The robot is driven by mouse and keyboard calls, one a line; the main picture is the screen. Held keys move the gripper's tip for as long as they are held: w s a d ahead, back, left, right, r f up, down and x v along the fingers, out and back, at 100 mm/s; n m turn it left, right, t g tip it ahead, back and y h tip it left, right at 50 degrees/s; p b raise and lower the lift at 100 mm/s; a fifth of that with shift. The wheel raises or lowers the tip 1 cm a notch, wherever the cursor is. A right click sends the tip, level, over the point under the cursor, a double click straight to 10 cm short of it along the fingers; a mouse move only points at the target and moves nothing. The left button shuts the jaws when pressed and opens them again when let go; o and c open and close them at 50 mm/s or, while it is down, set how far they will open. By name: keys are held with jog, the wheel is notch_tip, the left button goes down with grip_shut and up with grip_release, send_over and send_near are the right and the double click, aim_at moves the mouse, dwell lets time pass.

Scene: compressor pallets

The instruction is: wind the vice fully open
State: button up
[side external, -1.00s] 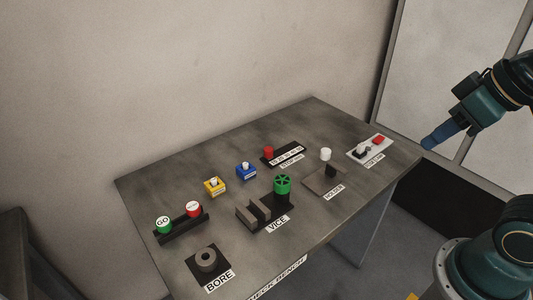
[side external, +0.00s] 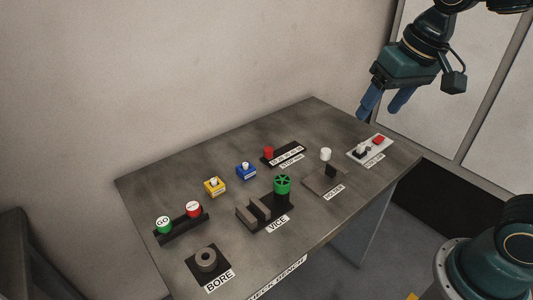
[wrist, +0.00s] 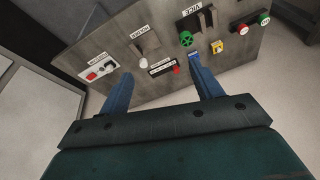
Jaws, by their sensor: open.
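The vice (side external: 256,211) is a dark block with a slotted jaw, standing on the bench behind its VICE label. Its green spoked handwheel (side external: 283,184) sits at its right end; the wheel also shows in the wrist view (wrist: 186,39). I cannot tell how far apart the vice jaws are. My gripper (side external: 386,112) is open and empty, with blue fingers pointing down. It hangs above the bench's far right end, well away from the wheel. In the wrist view my two fingers (wrist: 160,85) are spread apart, with the bench beyond them.
The bench (side external: 145,190) also bears a holder (side external: 321,182) with a white knob, a red-knobbed strip (side external: 269,153), blue (side external: 246,171) and yellow (side external: 214,187) button boxes, GO and red buttons (side external: 193,209), a bore block (side external: 206,260) and a switch plate (side external: 370,149). A wall stands behind.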

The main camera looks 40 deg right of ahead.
jog(key=w+a+f+m+g, duration=0.2)
jog(key=w+a+f, duration=0.15)
jog(key=w, duration=0.65)
jog(key=m+g, duration=0.2)
jog(key=m, duration=0.1)
send_over(282, 180)
notch_tip(282, 180, down, 9)
jog(key=shift+d+r, duration=0.1)
jog(key=shift+r, duration=0.05)
notch_tip(282, 180, down, 14)
jog(key=shift+r, duration=0.1)
jog(key=c, duration=1)
